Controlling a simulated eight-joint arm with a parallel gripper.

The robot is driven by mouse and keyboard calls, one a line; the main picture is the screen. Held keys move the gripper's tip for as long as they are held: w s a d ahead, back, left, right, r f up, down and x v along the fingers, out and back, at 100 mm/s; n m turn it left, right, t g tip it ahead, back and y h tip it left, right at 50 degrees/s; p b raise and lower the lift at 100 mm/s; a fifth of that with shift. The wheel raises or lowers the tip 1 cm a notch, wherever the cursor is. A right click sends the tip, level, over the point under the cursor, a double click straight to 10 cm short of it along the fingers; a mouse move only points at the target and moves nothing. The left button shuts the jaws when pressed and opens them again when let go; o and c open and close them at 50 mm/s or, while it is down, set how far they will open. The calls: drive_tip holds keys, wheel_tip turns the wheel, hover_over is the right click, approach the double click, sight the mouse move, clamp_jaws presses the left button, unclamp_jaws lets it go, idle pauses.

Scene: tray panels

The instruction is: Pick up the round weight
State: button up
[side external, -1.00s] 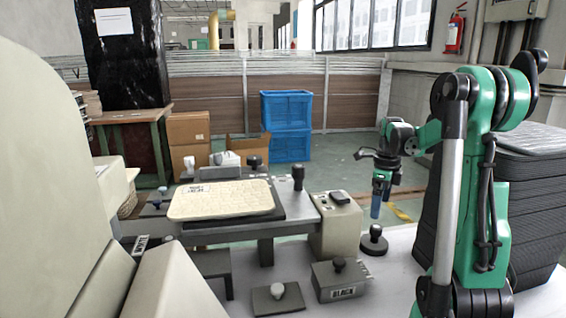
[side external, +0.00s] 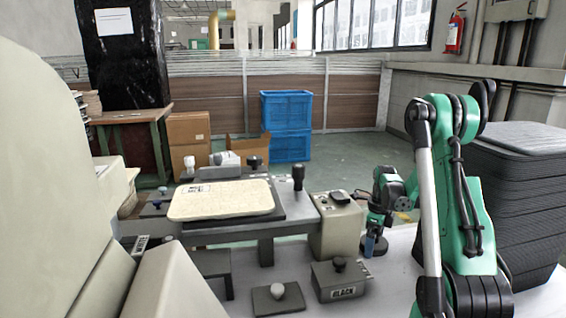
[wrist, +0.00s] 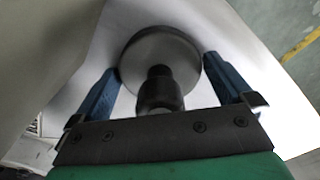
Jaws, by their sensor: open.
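The round weight (wrist: 162,55) is a dark grey disc with a knobbed stem standing up from it. In the wrist view it lies between the two blue fingers of my gripper (wrist: 165,88), with its knob nearest the palm. The fingers stand apart on either side of it, and I cannot tell whether either touches it. In the side external view my gripper (side external: 374,242) points down over the weight on the white table, and its fingers hide most of the weight.
A grey box labelled BLACK (side external: 340,281) and a dark plate with a white knob (side external: 278,297) lie in front. A stack of black trays (side external: 525,200) stands at the right.

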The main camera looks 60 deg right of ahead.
clamp_jaws()
drive_tip(key=shift+r, duration=0.2)
